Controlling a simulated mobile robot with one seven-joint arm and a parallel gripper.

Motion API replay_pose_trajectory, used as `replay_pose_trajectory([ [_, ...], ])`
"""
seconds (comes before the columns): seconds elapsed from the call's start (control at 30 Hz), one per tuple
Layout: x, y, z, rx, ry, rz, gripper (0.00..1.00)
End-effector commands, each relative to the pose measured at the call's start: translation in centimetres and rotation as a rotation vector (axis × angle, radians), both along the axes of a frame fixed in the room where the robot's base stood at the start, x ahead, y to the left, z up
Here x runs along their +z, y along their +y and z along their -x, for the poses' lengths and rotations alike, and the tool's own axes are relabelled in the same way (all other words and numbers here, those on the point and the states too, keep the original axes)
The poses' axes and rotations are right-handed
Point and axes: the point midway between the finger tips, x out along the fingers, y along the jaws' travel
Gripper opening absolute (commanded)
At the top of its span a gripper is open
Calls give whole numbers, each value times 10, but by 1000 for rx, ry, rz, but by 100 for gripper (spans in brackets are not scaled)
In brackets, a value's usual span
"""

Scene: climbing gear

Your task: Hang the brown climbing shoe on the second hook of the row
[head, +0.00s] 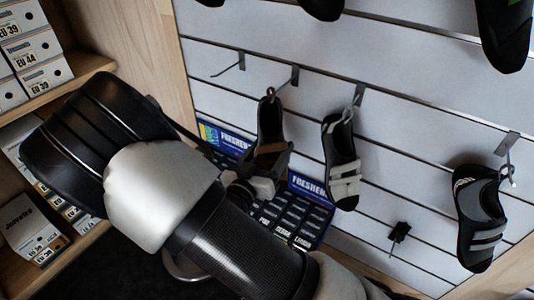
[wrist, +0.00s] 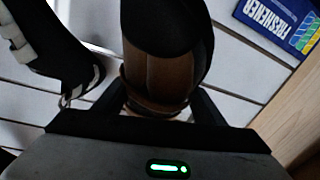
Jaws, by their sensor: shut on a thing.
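The brown climbing shoe (head: 270,125), dark with a brown strap, is upright in the head view with its heel loop at the top. Its loop appears right by the tip of the second hook (head: 292,77); I cannot tell whether the hook passes through it. My gripper (head: 262,182) is shut on the lower part of the shoe, its fingers partly hidden by my arm. In the wrist view the brown shoe (wrist: 165,75) fills the space between the fingers. The first hook (head: 230,67), to the left, is empty.
A grey-and-white shoe (head: 341,160) hangs on the third hook, close to the right. Another grey shoe (head: 480,215) hangs further right. Blue freshener packs (head: 300,212) stand behind my gripper. Shoe boxes (head: 32,225) fill wooden shelves at left.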

Motion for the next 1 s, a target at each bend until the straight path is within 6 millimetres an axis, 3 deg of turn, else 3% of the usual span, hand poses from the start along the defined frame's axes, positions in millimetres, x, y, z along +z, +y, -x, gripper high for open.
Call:
replay_pose_trajectory([
  [0.5, -1, -18, -26, -1, -2, 0, 35],
  [1.0, -13, -24, -37, 0, -2, 1, 35],
])
